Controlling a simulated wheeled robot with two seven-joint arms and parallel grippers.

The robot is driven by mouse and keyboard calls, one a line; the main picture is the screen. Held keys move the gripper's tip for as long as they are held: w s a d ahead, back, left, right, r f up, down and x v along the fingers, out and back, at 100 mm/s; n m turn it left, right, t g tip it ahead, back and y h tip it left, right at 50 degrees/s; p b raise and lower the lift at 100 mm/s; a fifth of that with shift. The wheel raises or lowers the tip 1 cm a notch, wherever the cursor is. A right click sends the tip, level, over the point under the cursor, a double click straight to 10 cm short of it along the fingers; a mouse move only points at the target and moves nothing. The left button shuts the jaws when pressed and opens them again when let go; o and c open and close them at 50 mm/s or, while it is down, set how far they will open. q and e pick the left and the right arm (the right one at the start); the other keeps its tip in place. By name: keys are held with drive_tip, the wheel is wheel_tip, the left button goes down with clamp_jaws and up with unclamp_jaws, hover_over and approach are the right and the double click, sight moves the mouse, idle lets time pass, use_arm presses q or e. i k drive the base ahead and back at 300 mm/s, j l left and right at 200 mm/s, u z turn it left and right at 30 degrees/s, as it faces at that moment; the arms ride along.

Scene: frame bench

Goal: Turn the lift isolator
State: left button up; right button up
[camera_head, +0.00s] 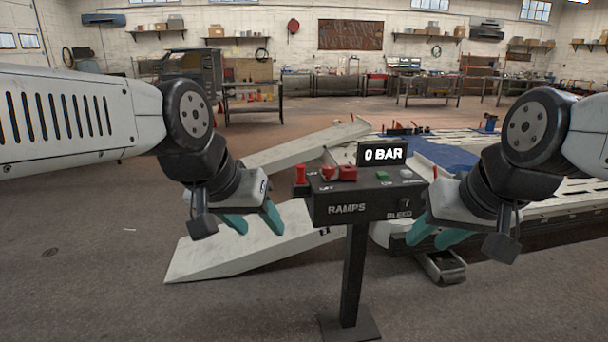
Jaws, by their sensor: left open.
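A dark control box (350,208) stands on a post in the middle of the head view. Its front reads RAMPS and BLEED, with a small knob (391,204) by BLEED. On top are red controls (347,173), a green button (382,175) and a display (383,154) reading 0 BAR. Another red control (300,174) stands at the box's left end. Top labels are too small to read surely, so I cannot tell which control is the lift isolator. My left gripper (252,220) is open and empty, left of the box. My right gripper (434,234) is open and empty, by the box's right end.
The post (353,275) rests on a floor plate (349,326). Pale ramps (245,250) lie behind and left of it. A long low lift or frame bench (540,207) with blue parts extends behind my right arm. Floor in front is clear; workbenches line the far wall.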

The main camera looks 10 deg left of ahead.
sight(329, 172)
drive_tip(key=i+j, duration=0.15)
drive_tip(key=i, duration=0.45)
drive_tip(key=i+j, duration=0.15)
drive_tip(key=i, duration=0.5)
